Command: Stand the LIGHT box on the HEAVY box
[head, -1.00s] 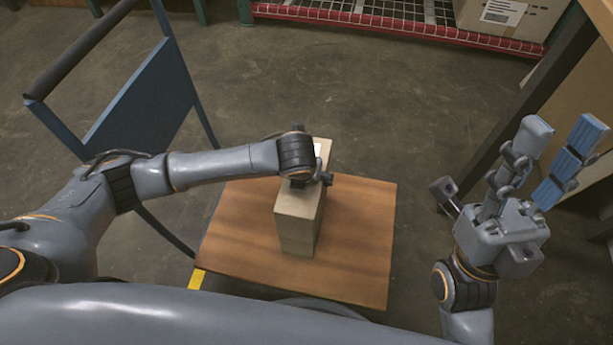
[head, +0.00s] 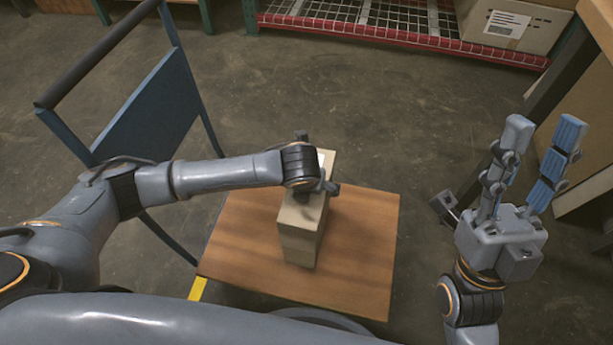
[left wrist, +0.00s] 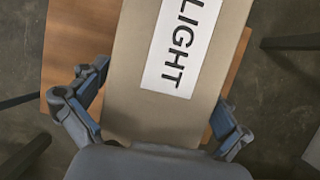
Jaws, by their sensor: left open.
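The LIGHT box (left wrist: 160,110) is a tan carton with a white label reading LIGHT. In the head view it (head: 304,212) stands on the wooden cart deck as the upper part of a tan stack. A faint seam on the front suggests a second box (head: 298,247) beneath; no HEAVY label shows. My left gripper (head: 312,187) is over the top of the stack, partly hidden by its wrist. In the left wrist view its open fingers (left wrist: 160,100) lie on either side of the LIGHT box. My right gripper (head: 540,135) is open and empty, pointing up at the right.
The wooden cart deck (head: 358,250) has bare room around the stack. The cart's blue handle frame (head: 150,115) rises at the left. A red-edged rack (head: 400,38) with a carton (head: 515,22) stands at the back. A table leg is behind my right gripper.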

